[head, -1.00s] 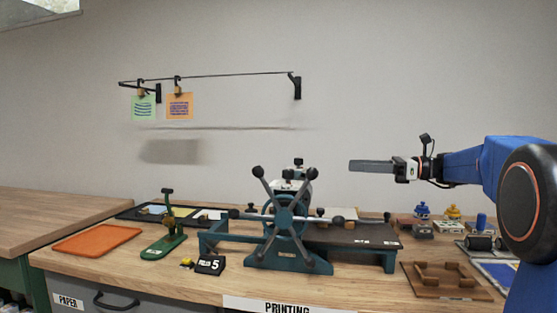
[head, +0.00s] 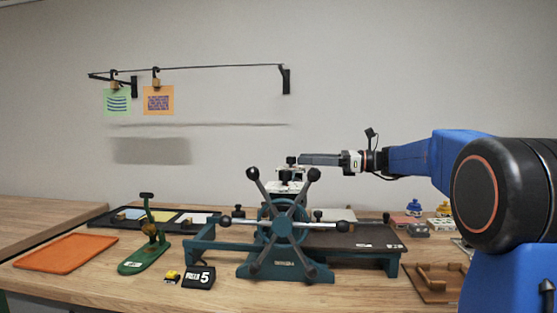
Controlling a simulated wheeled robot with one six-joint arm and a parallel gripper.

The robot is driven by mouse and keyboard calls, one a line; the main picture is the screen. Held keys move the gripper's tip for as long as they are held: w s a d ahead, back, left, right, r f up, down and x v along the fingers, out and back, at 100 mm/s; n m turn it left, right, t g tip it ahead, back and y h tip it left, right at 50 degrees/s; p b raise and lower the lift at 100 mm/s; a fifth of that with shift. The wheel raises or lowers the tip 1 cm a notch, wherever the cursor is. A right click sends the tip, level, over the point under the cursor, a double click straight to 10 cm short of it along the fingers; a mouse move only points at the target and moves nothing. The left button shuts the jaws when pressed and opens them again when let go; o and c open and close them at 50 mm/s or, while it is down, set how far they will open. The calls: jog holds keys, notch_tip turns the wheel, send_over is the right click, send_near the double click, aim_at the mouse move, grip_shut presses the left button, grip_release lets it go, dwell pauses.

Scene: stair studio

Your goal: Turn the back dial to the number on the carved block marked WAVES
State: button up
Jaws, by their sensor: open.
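The teal press (head: 285,265) with its spoked wheel stands in the middle of the bench. On its top are white dial-like parts, a rear one with a black knob (head: 291,160) and a nearer one with a black knob (head: 285,176). Their numbers are too small to read. My gripper (head: 304,159) is open and empty, seen side-on, its fingertips just right of the rear knob; I cannot tell whether they touch or are at the same depth. I cannot make out a block marked WAVES; small blocks (head: 408,222) lie at the right, partly hidden by my arm.
A green stamp-like tool (head: 143,258), a black counter reading 5 (head: 199,277) and an orange tray (head: 66,253) are at the left. A brown wooden frame (head: 438,282) is at the right. A green wave print (head: 117,101) and orange print (head: 158,99) hang from a wall rail.

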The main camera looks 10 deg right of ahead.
aim_at(281, 167)
jog(key=x, duration=0.9)
jog(key=shift+w+a, duration=0.1)
jog(key=shift+a, duration=0.15)
jog(key=c, duration=1.1)
jog(key=shift+o, duration=0.2)
jog(key=shift+m+t, duration=0.3)
jog(key=shift+t, duration=0.1)
jog(key=m+t+h, duration=0.1)
jog(key=t+h, duration=0.1)
jog(key=w+m+t+h, duration=0.1)
jog(key=m+t+h, duration=0.1)
jog(key=d+m+t+h, duration=0.1)
jog(key=m+t, duration=0.1)
jog(key=shift+w+t+h, duration=0.15)
jog(key=shift+t+h, duration=0.15)
jog(key=shift+h, duration=0.1)
jog(key=shift+w+d+m+t+h, duration=0.1)
jog(key=shift+d+m+t+h, duration=0.1)
jog(key=shift+m+t+h, duration=0.4)
jog(key=shift+w+d+m+t+h, duration=0.15)
jog(key=shift+d+m+t+h, duration=0.1)
jog(key=shift+m+h, duration=0.55)
jog(key=shift+w+d+m+t+h, duration=0.15)
jog(key=shift+m+t+h, duration=0.35)
jog(key=shift+h, duration=0.4)
jog(key=shift+d+m+h, duration=0.15)
jog(key=shift+m+h, duration=0.15)
jog(key=shift+h, duration=0.2)
